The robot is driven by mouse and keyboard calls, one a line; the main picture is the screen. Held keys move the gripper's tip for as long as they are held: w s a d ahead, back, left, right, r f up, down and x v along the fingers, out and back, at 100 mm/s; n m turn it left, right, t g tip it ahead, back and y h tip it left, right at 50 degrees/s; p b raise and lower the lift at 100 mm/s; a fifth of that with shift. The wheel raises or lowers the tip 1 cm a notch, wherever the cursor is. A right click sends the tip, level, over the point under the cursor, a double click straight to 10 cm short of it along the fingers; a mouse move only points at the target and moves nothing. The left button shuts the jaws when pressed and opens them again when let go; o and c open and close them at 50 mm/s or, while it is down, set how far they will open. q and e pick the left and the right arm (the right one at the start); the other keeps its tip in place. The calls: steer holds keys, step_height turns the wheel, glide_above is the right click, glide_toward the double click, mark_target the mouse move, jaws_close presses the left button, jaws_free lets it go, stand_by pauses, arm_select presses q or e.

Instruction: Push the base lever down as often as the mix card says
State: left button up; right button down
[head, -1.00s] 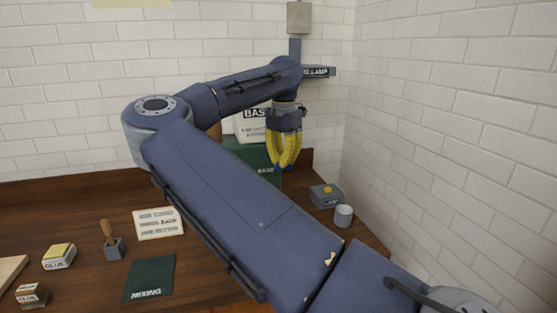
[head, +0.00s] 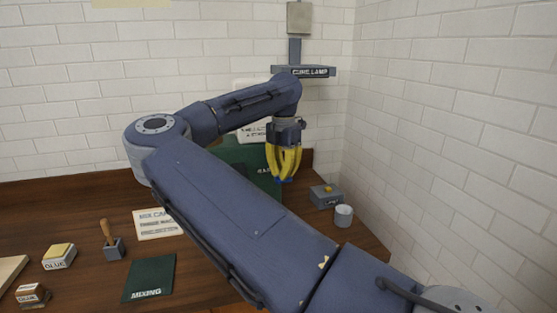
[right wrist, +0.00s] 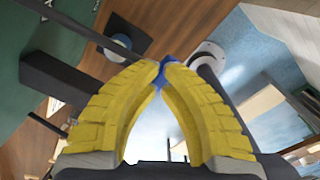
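The green base dispenser (head: 236,152) stands at the back of the bench, partly behind my right arm. My right gripper (head: 284,180) points down just in front of its right side. Its yellow fingers meet at their blue tips in the right wrist view (right wrist: 163,72), with nothing seen between them. A dark bar (right wrist: 85,25) and a dark block (right wrist: 58,85) lie beside the fingers there, against the green side; I cannot tell which is the lever, or whether the fingers touch it. The mix card (head: 155,224) lies flat, its small print unreadable. My left gripper is out of view.
The cure lamp (head: 305,72) hangs on the back wall. The green mixing mat (head: 149,277), a wooden-handled tool (head: 112,246) and glue blocks (head: 59,257) are at left.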

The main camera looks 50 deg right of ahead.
steer(key=shift+r, duration=4.15)
steer(key=shift+f, duration=0.1)
steer(key=shift+f, duration=4.05)
steer(key=shift+r, duration=4.15)
steer(key=shift+r, duration=2.5)
